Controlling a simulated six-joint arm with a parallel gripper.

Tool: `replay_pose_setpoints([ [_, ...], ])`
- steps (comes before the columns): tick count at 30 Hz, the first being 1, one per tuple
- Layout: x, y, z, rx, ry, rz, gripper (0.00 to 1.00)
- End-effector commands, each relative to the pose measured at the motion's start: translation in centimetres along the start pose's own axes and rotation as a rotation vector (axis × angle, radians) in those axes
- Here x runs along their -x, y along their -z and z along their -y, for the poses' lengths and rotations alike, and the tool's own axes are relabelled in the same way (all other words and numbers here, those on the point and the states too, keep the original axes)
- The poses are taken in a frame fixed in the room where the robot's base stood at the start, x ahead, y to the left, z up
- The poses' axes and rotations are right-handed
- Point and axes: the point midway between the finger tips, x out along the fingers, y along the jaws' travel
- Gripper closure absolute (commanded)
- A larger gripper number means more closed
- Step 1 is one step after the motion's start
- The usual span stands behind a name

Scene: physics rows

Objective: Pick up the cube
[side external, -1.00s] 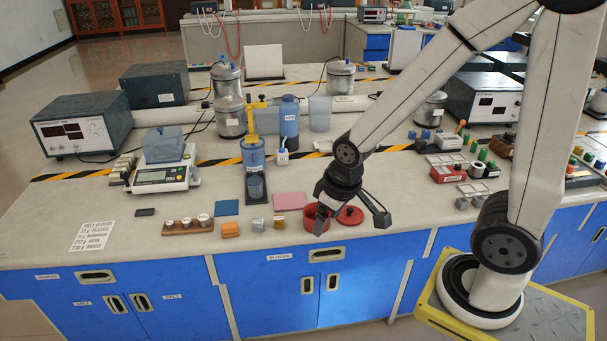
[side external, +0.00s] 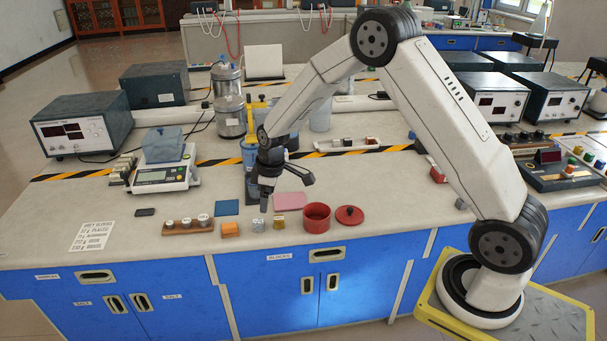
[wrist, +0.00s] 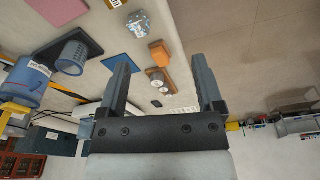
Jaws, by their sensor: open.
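Three small blocks stand near the front edge of the bench: an orange block (side external: 230,229), a silver-grey cube (side external: 258,225) and a brass-yellow cube (side external: 279,222). I cannot tell which one the task means. My gripper (side external: 287,192) is above the bench, just behind and above the silver and brass cubes, with nothing between its fingers. In the wrist view my gripper (wrist: 163,68) is open. The orange block (wrist: 160,53) shows between the fingers, farther off, and the silver cube (wrist: 138,24) lies beyond them; the brass cube (wrist: 115,3) is cut by the frame edge.
A red pot (side external: 317,218) and its red lid (side external: 350,215) stand right of the cubes. A wooden rack of weights (side external: 188,226) is left. Blue (side external: 227,207) and pink (side external: 291,201) pads lie behind. A balance (side external: 160,178) stands farther back.

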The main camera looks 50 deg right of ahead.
Motion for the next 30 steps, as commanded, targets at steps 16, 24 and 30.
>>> replay_pose_setpoints([
  [16,-5.9,2.3,-4.3,0.189,0.045,-0.002,0.15],
  [24,-6.6,2.3,-4.3,0.190,0.045,-0.002,0.15],
  [30,-8.1,2.3,-4.2,0.189,0.046,-0.002,0.15],
])
